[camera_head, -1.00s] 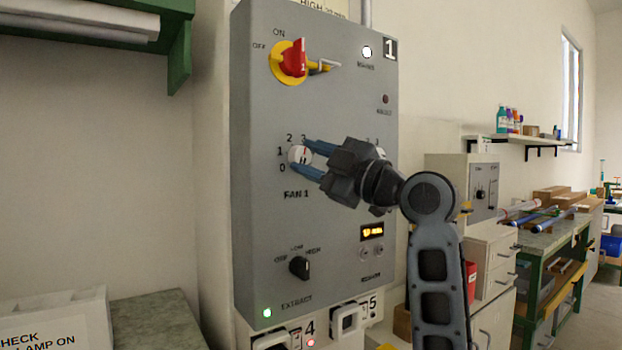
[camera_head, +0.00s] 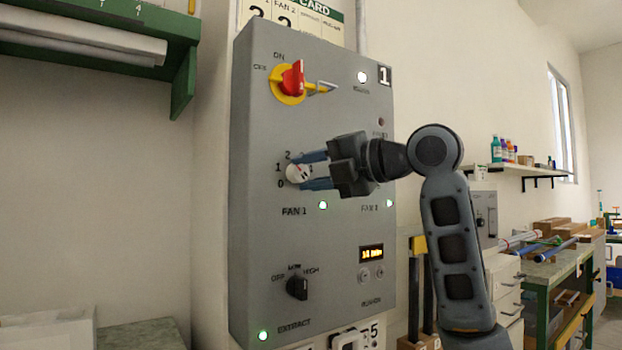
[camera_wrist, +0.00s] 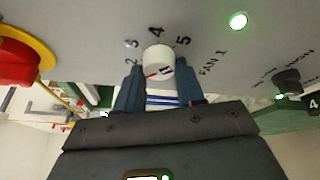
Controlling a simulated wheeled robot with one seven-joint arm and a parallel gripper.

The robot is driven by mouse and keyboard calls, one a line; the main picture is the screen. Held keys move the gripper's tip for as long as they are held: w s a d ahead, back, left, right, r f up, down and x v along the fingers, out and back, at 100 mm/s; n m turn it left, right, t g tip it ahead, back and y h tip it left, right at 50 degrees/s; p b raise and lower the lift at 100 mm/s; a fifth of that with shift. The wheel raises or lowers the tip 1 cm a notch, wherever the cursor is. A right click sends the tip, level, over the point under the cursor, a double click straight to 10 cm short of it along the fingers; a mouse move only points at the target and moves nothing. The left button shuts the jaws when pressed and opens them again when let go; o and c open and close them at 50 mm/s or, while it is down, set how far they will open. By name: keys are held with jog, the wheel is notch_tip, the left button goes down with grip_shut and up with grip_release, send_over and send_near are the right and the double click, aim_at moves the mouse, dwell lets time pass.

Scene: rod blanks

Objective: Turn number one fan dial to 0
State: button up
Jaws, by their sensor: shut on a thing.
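The FAN 1 dial (camera_head: 295,173) is a small white knob on the grey control panel (camera_head: 252,230) marked 1. The numbers 0, 1 and 2 show to its left in the head view. In the wrist view the dial (camera_wrist: 158,58) shows a short red mark at its lower left, and 3, 4 and 5 lie around its far side. Which number the mark points to is hard to tell. My gripper (camera_head: 309,170) reaches in from the right, its blue fingers shut on the dial. The fingers (camera_wrist: 158,82) hide part of the scale.
Above is a red and yellow ON/OFF switch (camera_head: 291,82). Below are a green lamp (camera_head: 323,205), a black EXTRACT knob (camera_head: 297,287) and a lit orange display (camera_head: 371,254). A green shelf (camera_head: 183,80) juts out at the upper left. A workbench (camera_head: 548,268) stands at the right.

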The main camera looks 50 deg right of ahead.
jog(key=n+g, duration=0.1)
jog(key=n, duration=0.2)
jog(key=shift+r+h, duration=0.15)
jog(key=shift+h, duration=0.25)
jog(key=n+g+h, duration=0.1)
jog(key=n, duration=0.2)
jog(key=shift+a+r+g+h, duration=0.1)
jog(key=shift+g+h, duration=0.3)
jog(key=n+h, duration=0.1)
jog(key=n, duration=0.2)
jog(key=shift+a+g+h, duration=0.1)
jog(key=shift+g+h, duration=0.3)
jog(key=shift+w+a+n+g+h+p, duration=0.15)
jog(key=shift+n+g+h+p, duration=0.25)
jog(key=shift+n+h, duration=0.8)
jog(key=shift+n+y, duration=0.3)
jog(key=shift+n, duration=0.1)
jog(key=o, duration=1)
